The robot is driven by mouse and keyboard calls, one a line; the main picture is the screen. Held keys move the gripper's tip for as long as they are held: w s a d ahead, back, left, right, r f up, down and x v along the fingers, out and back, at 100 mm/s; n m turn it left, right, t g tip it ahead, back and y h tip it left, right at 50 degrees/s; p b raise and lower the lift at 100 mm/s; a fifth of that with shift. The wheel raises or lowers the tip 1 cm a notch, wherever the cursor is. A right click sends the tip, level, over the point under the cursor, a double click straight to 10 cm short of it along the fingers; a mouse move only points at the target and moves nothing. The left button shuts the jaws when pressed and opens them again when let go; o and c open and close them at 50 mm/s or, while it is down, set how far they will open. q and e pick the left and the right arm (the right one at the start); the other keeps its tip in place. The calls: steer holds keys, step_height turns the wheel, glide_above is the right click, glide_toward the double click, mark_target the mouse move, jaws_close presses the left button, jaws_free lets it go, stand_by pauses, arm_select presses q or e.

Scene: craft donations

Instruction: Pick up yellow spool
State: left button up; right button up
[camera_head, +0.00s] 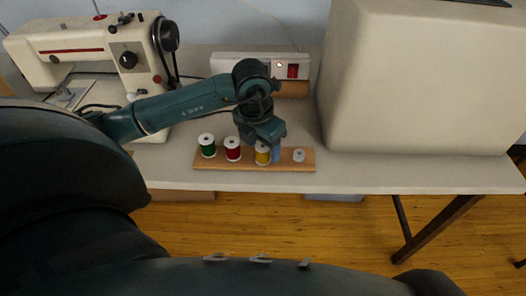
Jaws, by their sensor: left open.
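The yellow spool (262,155) stands upright on a wooden rack (225,166) near the table's front edge. It has a white top. My left gripper (266,143) points down right at the yellow spool, above and slightly behind it, and is open. The fingers are mostly hidden, so I cannot tell whether they touch the spool. A blue item (276,153), perhaps a spool, shows just right of the yellow one, partly covered by the gripper. My right gripper is not seen.
A green spool (207,147) and a red spool (232,150) stand to the left on the rack, and a small white-topped peg or spool (299,156) to the right. A sewing machine (95,45) stands back left. A large beige case (420,85) blocks the right.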

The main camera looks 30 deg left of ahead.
arm_select(q)
steer(key=shift+f, duration=0.5)
